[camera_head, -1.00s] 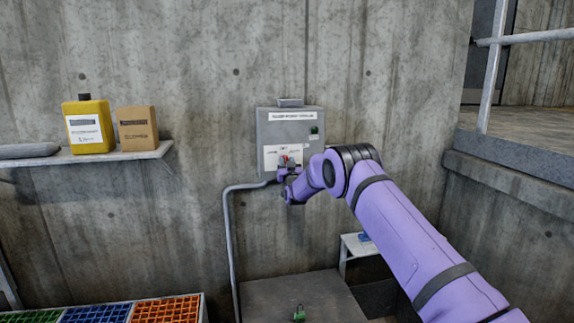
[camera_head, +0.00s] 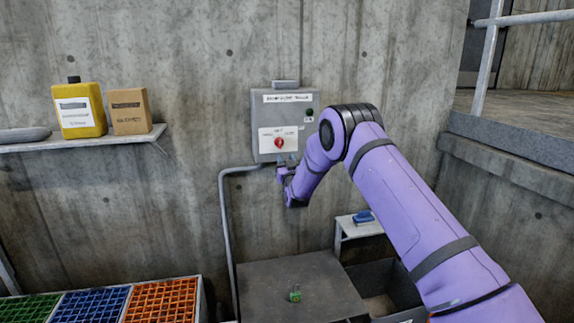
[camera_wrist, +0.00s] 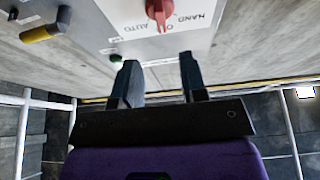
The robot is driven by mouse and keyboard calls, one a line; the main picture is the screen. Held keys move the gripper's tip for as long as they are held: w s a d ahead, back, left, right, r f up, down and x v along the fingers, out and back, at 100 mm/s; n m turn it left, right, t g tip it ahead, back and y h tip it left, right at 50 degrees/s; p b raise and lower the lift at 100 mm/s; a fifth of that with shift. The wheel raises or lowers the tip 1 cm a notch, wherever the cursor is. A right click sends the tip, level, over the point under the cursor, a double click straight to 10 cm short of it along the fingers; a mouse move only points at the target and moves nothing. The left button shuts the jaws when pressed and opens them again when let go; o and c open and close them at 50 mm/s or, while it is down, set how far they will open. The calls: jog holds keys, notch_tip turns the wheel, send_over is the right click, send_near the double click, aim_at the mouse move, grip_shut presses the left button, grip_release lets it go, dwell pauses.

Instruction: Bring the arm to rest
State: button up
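My purple arm reaches from the lower right toward the grey control box (camera_head: 287,113) on the concrete wall. My gripper (camera_head: 281,168) is just below the box's lower edge. In the wrist view the two dark fingers of my gripper (camera_wrist: 160,70) stand apart with nothing between them. The red rotary knob (camera_head: 279,142) sits on a white label plate on the box. The knob (camera_wrist: 159,10) shows beyond the fingertips in the wrist view, clear of them, with the words AUTO and HAND beside it.
A shelf (camera_head: 100,139) with a yellow jug (camera_head: 81,112) and a brown box (camera_head: 129,111) is at the left. A green padlock (camera_head: 295,293) is on the grey surface below. Coloured crates (camera_head: 95,305) stand lower left. A railing (camera_head: 488,50) and ledge are at the right.

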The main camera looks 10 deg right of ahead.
jog(key=shift+v, duration=0.85)
jog(key=shift+r, duration=0.1)
jog(key=s+d+r+g, duration=0.1)
jog(key=s+r+g, duration=0.15)
jog(key=r, duration=0.45)
jog(key=s+d+r+g, duration=0.1)
jog(key=s+r+g, duration=0.15)
jog(key=r, duration=0.45)
jog(key=s+d+r+g, duration=0.15)
jog(key=s+r, duration=0.25)
jog(key=s, duration=0.4)
jog(key=s+d+r+g, duration=0.1)
jog(key=s+r+g, duration=0.1)
jog(key=s+r, duration=0.45)
jog(key=s+f+g, duration=0.2)
jog(key=s+g, duration=0.1)
jog(key=s, duration=1.2)
jog(key=s+d+f+g, duration=0.1)
jog(key=s+f+g, duration=0.1)
jog(key=s, duration=1.3)
jog(key=s+d+f+g, duration=0.1)
jog(key=s+g, duration=0.3)
jog(key=s, duration=1.2)
jog(key=shift+d+f, duration=0.15)
jog(key=shift+f, duration=0.25)
